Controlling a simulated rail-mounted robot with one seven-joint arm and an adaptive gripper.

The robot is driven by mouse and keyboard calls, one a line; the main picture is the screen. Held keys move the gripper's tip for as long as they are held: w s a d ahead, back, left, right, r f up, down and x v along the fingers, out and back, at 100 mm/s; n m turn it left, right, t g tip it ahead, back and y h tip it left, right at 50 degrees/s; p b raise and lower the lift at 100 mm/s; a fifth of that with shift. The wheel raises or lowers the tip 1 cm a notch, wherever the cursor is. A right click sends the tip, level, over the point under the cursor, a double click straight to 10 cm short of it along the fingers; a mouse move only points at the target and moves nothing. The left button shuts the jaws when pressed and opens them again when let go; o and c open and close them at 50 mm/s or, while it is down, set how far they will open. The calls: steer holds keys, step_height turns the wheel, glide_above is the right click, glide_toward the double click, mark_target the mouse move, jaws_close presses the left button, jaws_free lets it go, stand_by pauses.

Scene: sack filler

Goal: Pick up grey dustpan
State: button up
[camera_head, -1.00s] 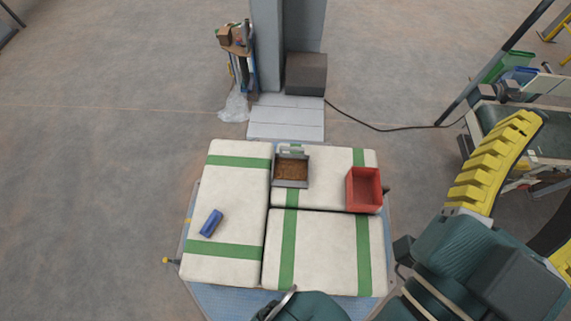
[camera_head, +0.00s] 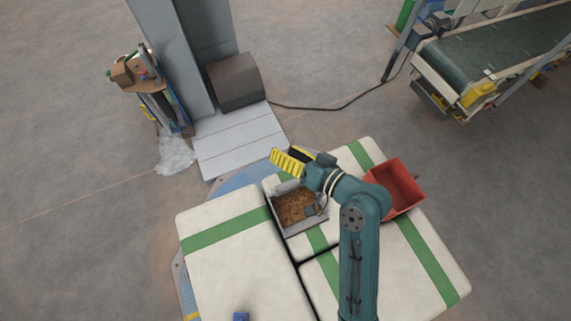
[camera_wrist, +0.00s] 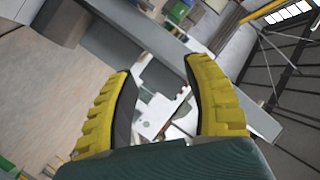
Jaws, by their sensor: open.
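The grey dustpan (camera_head: 306,228) lies on the white sacks in the head view, filled with brown loose material (camera_head: 294,206). Its far side, where a handle showed earlier, is partly covered by my arm and gripper. My gripper (camera_head: 284,157) is at the dustpan's far edge in the picture, its yellow-backed fingers pointing up and left. In the wrist view my gripper (camera_wrist: 158,68) is open, with nothing between its fingers. The dustpan is not visible in the wrist view, which looks out at the room.
A red bin (camera_head: 398,186) stands on the sacks right of my arm. A blue object (camera_head: 241,316) lies on the left sack (camera_head: 235,262). A grey column (camera_head: 172,55) with a box and a cluttered stand (camera_head: 150,85) are behind. A conveyor (camera_head: 490,55) is at the upper right.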

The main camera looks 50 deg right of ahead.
steer(key=s+d+f+m+b, duration=0.1)
steer(key=s+f+m+b, duration=0.25)
steer(key=f, duration=0.75)
steer(key=s+d+f+m+b, duration=0.2)
steer(key=s+f+b, duration=0.25)
steer(key=f, duration=0.65)
steer(key=m+t+h+b, duration=0.3)
steer(key=m+b, duration=0.1)
steer(key=m, duration=0.2)
glide_toward(290, 184)
steer(key=w, duration=0.3)
steer(key=w+b, duration=0.1)
steer(key=w, duration=0.2)
steer(key=w+d+f, duration=0.1)
steer(key=w, duration=0.3)
steer(key=shift+b, duration=0.4)
steer(key=shift+s, duration=0.1)
jaws_close()
steer(key=shift+r, duration=0.1)
